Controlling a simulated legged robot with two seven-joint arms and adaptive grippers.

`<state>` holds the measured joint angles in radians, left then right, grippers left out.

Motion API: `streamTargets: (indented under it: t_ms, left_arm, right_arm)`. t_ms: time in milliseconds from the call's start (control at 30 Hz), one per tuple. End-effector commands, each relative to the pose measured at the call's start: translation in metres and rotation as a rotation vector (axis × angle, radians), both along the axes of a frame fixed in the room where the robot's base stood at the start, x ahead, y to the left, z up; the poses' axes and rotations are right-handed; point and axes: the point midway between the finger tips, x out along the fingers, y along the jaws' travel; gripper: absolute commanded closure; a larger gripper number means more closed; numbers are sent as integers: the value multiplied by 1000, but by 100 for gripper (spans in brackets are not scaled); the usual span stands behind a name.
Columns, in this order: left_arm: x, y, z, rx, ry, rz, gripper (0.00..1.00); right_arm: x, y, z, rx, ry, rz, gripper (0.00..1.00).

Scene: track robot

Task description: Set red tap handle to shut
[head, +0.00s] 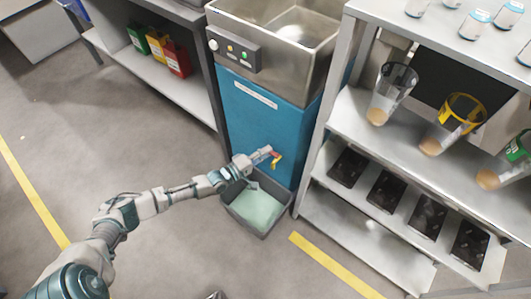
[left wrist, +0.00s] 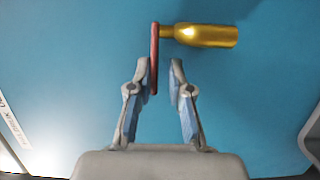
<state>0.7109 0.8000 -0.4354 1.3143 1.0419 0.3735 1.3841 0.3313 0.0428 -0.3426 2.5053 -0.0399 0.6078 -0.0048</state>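The tap has a brass-yellow body (head: 277,163) on the lower front of a blue cabinet. Its red handle (head: 276,153) is a thin bar. In the left wrist view the brass body (left wrist: 205,35) points right and the red handle (left wrist: 154,45) runs up and down at its left end. My left gripper (head: 266,154) is at the tap. In the left wrist view its fingers (left wrist: 162,75) are apart, with the handle's lower end between the tips, close to the left finger. I cannot tell whether they touch. My right gripper is not clearly in view.
A grey bin (head: 237,217) with pale green contents stands on the floor below the tap. A metal sink (head: 290,28) tops the blue cabinet (head: 262,112). A shelf rack (head: 335,118) stands close on the right. The floor at left is open.

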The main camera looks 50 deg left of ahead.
Motion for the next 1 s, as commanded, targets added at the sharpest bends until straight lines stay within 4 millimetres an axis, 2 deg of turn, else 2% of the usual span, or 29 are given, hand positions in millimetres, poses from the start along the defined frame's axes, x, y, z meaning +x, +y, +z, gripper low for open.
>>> streamTargets:
  t_ms: [300,433,800,1000]
  left_arm:
    - [-1,-1,2,0,-3,-1,82]
    - [-11,0,1,-1,-2,-1,82]
    - [-85,3,-1,0,2,-1,82]
    - [-112,4,-1,-1,1,-1,82]
  right_arm:
    - [-1,0,1,-2,-3,0,100]
    - [-3,-1,2,-2,-5,1,100]
    - [-3,-1,2,0,-4,0,100]
    - [-3,-1,2,0,-4,0,100]
